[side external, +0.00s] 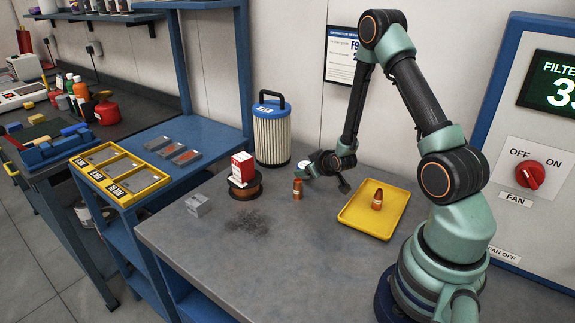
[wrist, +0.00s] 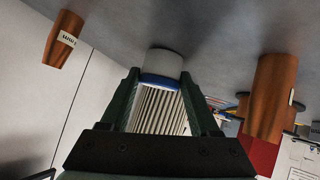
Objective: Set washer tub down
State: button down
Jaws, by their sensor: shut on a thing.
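The washer tub (wrist: 163,65) is a small white round tub with a blue band, between my fingertips in the wrist view, which is upside down. My gripper (wrist: 159,76) is shut on it. In the side view my gripper (side external: 308,167) is low over the back of the bench, right of the filter. A white bit of the tub (side external: 303,163) shows there, partly hidden by the gripper. I cannot tell whether the tub touches the bench (side external: 290,240).
A copper nozzle (side external: 297,188) stands just in front of my gripper. Another stands in the yellow tray (side external: 360,225) to the right. The caged filter (side external: 272,130), a wire spool (side external: 245,190) with a red-and-white box (side external: 242,168) on it, and a grey block (side external: 198,205) are left.

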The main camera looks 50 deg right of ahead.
jog(key=shift+c, duration=0.6)
grip_release()
jog(key=shift+f, duration=0.15)
jog(key=v, duration=0.7)
jog(key=shift+s+a, duration=0.1)
jog(key=shift+a, duration=0.05)
jog(key=s+a+r+n+g+y, duration=0.1)
jog(key=a+r+y, duration=0.3)
jog(key=a+r, duration=1.3)
jog(key=shift+s+n+g+y, duration=0.2)
jog(key=shift+n+g+y, duration=0.1)
jog(key=shift+n+g, duration=0.3)
jog(key=shift+o, duration=0.4)
jog(key=s+a+r+g, duration=0.1)
jog(key=s+a+r, duration=0.2)
jog(key=s, duration=0.3)
jog(key=shift+a+r+g+y, duration=0.15)
jog(key=shift+a+g+y, duration=0.2)
jog(key=shift+a, duration=0.25)
